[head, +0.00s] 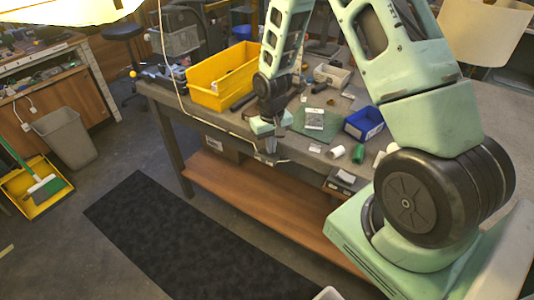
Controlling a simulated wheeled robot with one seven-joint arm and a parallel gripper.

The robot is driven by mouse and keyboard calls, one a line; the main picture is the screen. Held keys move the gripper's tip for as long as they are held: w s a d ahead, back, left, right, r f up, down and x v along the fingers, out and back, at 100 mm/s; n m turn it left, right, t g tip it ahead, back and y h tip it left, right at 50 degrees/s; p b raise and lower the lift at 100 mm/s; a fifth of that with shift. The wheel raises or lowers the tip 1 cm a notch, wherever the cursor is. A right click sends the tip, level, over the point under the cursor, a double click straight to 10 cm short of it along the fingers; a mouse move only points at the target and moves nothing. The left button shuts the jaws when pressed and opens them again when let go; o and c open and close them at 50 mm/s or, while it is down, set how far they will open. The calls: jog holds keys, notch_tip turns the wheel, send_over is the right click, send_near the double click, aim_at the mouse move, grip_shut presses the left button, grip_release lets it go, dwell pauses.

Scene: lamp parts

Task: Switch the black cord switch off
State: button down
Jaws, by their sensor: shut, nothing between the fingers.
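A pale cord (178,92) hangs from the yellow lit lampshade (60,12) at the upper left. It runs down and then right along the front edge of the workbench (160,97). A small dark piece, apparently the black cord switch (268,158), shows at that edge just below my gripper. It is too small to tell its rocker position. My gripper (264,136) points down over the front edge of the bench, shut and empty. I cannot tell whether its tips touch the cord or the switch.
A yellow bin (222,77) stands left of my gripper. A green mat (318,124), a blue bin (364,123) and small parts lie to the right. A white cylinder (335,152) is near the edge.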

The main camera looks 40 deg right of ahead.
jog(key=shift+f, duration=0.4)
jog(key=shift+r, duration=0.2)
jog(key=shift+r+p, duration=2.75)
jog(key=shift+r, duration=0.65)
